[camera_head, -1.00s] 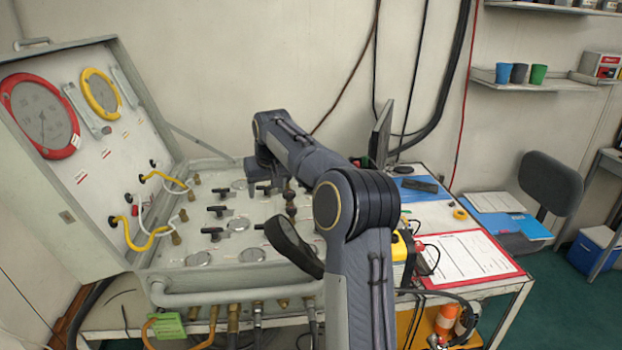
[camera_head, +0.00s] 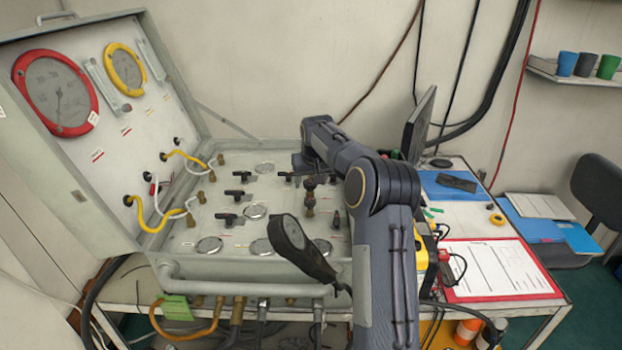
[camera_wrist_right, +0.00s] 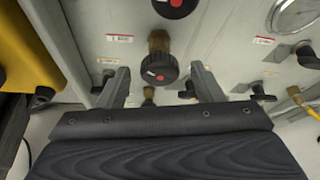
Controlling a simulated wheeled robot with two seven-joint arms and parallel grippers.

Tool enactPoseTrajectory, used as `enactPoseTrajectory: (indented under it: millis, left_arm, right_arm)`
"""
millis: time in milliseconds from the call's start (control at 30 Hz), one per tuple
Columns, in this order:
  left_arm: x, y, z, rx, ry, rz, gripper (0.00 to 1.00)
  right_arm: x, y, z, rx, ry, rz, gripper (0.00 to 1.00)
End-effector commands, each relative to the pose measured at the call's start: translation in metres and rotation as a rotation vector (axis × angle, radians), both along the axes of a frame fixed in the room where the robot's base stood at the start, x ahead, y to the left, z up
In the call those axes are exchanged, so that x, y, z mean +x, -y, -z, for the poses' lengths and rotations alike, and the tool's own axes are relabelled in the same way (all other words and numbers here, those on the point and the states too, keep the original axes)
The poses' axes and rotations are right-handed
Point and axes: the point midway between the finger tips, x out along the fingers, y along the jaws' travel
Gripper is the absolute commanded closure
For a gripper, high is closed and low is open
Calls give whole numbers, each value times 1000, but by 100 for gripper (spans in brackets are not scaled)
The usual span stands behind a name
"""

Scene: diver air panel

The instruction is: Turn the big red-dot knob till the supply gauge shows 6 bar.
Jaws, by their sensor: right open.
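A larger-looking red-dot knob (camera_wrist_right: 176,5) is cut off at the top edge. My right gripper (camera_wrist_right: 160,71) is open and empty. In the head view it is over the panel's back right, with its fingertips hard to make out, near dark knobs on brass stems (camera_head: 310,197). My left gripper is out of view.
The panel (camera_head: 180,240) has several black valve handles and small round dials. A yellow thing (camera_wrist_right: 12,60) lies left in the wrist view. A clipboard (camera_head: 500,268) lies right.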

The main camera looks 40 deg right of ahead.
Motion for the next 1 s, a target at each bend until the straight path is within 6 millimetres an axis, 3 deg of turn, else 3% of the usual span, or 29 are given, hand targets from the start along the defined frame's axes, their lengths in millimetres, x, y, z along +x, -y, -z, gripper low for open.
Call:
enactPoseTrajectory:
  millis: [233,567,1000]
  left_arm:
    - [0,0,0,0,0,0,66]
    - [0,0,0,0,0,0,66]
    - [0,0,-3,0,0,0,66]
  right_arm:
    - [0,0,1,0,0,0,40]
    - [0,0,1,0,0,0,83]
    - [2,-2,0,-1,0,92,84]
